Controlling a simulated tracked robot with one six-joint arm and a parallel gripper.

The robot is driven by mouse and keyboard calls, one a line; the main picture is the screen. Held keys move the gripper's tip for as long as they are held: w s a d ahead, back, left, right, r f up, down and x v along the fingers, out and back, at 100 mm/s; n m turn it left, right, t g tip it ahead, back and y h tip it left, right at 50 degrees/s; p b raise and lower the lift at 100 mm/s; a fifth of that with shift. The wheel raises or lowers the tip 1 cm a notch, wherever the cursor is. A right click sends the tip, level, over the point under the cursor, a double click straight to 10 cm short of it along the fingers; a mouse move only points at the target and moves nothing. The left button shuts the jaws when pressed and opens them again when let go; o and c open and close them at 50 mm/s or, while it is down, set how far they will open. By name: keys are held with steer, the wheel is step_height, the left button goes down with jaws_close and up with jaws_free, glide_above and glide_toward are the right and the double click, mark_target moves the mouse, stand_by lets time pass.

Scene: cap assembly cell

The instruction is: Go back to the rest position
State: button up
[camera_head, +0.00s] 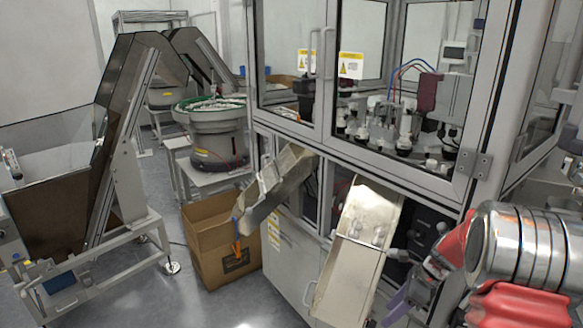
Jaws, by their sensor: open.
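My arm, with silver rings and red covers, enters at the lower right. The dark end of my gripper (418,285) shows to its left, beside the right metal chute, with purple-grey finger parts pointing down. The gripper is open, and I see nothing between its fingers. Part of it is hidden by the arm and cut off by the lower picture edge. I cannot tell whether it touches the chute.
A glazed machine cabinet (292,120) stands close in front. Its right chute (352,262) and left chute (275,185) stick out. A cardboard box (205,240) stands on the floor under the left chute. A feeder hopper (60,190) and bowl feeder (215,130) stand left.

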steer(key=s+a+r+n+t+h, duration=0.2)
steer(key=s+a+r+n, duration=0.5)
steer(key=s+r+n, duration=0.5)
steer(key=s+a+r+n+t+h, duration=0.2)
steer(key=s+a+r+n, duration=0.6)
steer(key=s+r+n, duration=0.3)
steer(key=s+n, duration=0.1)
steer(key=s, duration=0.2)
steer(key=shift+a+r+h, duration=0.25)
steer(key=shift+r+h, duration=0.05)
steer(key=shift+r, duration=0.05)
steer(key=shift+c, duration=0.3)
stand_by(0.8)
